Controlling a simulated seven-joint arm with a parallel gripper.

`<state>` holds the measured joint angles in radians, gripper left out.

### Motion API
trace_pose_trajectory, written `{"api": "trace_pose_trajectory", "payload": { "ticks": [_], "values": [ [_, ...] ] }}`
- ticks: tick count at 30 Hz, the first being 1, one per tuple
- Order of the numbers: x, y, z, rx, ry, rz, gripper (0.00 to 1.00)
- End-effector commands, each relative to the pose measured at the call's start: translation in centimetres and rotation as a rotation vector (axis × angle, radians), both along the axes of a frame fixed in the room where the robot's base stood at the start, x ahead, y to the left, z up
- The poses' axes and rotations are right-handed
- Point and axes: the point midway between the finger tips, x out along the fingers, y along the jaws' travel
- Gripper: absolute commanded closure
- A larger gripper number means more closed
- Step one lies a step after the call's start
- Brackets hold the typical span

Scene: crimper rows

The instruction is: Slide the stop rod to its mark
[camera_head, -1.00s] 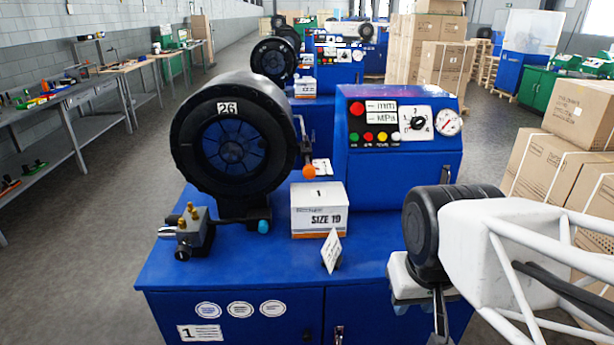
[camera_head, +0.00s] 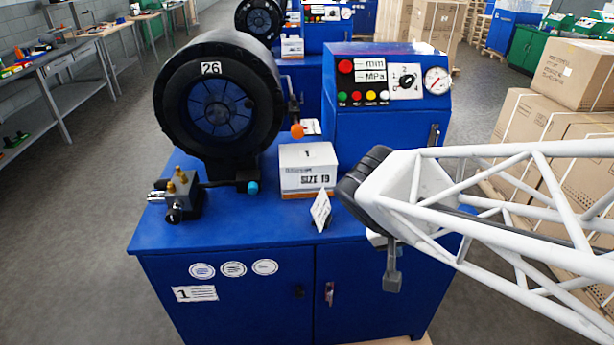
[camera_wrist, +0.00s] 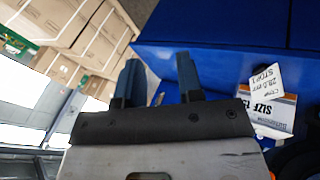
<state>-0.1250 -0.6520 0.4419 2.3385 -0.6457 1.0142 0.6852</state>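The stop rod (camera_head: 292,104) sits at the right side of the round black crimper head (camera_head: 218,105) and has an orange ball (camera_head: 297,131) at its near end. Its mark cannot be made out. My gripper (camera_head: 392,280) hangs in front of the right part of the blue bench, well to the right of and nearer than the rod. In the wrist view my gripper (camera_wrist: 158,80) has its two dark fingers apart with nothing between them. The rod is not visible there. A small card (camera_wrist: 265,84) with "STOP 1" writing stands by the white box.
The white SIZE 19 box (camera_head: 308,170) and the tilted card (camera_head: 320,210) stand on the blue bench (camera_head: 260,215). A blue control panel (camera_head: 385,100) rises behind. A brass-topped valve block (camera_head: 178,197) is at left. Cardboard boxes (camera_head: 560,120) stack at right.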

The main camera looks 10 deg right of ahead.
Motion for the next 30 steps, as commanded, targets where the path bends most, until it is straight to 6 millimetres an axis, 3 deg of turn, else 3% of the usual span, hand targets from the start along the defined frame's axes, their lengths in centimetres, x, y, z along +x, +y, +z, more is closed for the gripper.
{"api": "trace_pose_trajectory", "payload": {
  "ticks": [7, 14, 23, 30],
  "values": [
    [4.2, -0.4, -2.0, -0.217, -0.126, -0.033, 0.66],
    [8.6, 0.7, -3.8, -0.374, -0.315, -0.015, 0.66],
    [14.2, 4.6, -6.9, -0.474, -0.629, 0.086, 0.66],
    [17.7, 9.7, -10.4, -0.444, -0.895, 0.221, 0.66]
  ]
}}
